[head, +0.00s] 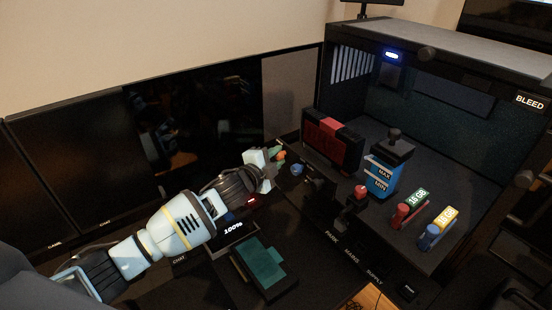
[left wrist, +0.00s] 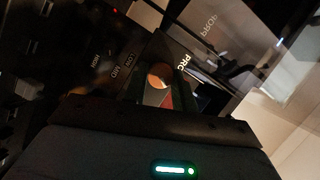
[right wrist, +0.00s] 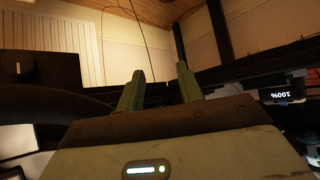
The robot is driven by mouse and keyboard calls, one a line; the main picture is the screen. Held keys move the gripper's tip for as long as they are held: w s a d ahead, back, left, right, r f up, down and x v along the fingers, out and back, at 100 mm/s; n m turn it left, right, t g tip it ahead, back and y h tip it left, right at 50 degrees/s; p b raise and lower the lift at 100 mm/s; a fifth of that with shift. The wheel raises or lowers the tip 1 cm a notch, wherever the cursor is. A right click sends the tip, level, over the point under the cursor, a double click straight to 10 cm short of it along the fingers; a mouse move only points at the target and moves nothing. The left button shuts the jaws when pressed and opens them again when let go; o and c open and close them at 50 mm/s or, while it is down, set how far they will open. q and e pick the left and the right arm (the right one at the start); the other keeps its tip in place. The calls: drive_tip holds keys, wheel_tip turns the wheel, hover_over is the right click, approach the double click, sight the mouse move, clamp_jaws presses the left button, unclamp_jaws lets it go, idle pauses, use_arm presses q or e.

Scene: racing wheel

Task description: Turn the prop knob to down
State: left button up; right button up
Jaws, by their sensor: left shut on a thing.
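In the left wrist view, an orange round knob (left wrist: 160,76) sits by a panel label that begins with "PR", and I take it as the prop knob. My left gripper (left wrist: 160,92) is shut on it; the fingers are dim and partly hidden. In the head view, my left gripper (head: 276,157) reaches the panel beside the large dark screen, with a small orange spot (head: 281,155) at its tips. Which way the knob points cannot be told. My right gripper (right wrist: 160,84) is open and empty in its wrist view, with two green fingers apart.
A blue knob (head: 296,169) is close to the left gripper's right. Farther right stand a red-and-black box (head: 332,142), a blue MAX/MIN reservoir (head: 385,172) and a red-topped lever (head: 357,194). A wide dark screen (head: 200,120) stands behind the arm. A dark box with a dial (right wrist: 18,66) is near the right gripper.

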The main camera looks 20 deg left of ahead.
use_arm(q)
drive_tip(key=n, duration=0.1)
drive_tip(key=n+g, duration=0.1)
drive_tip(key=n, duration=0.1)
drive_tip(key=shift+a+r+g+h, duration=0.1)
drive_tip(key=shift+r+g+h, duration=0.05)
drive_tip(key=shift+g+h, duration=0.15)
drive_tip(key=shift+w+n+g+h, duration=0.1)
drive_tip(key=shift+n+g+h, duration=0.35)
drive_tip(key=shift+n, duration=0.75)
drive_tip(key=o, duration=1)
drive_tip(key=v, duration=0.7)
drive_tip(key=shift+s+a+r, duration=0.15)
drive_tip(key=shift+s+r, duration=0.05)
drive_tip(key=shift+s, duration=0.15)
drive_tip(key=shift+f, duration=0.1)
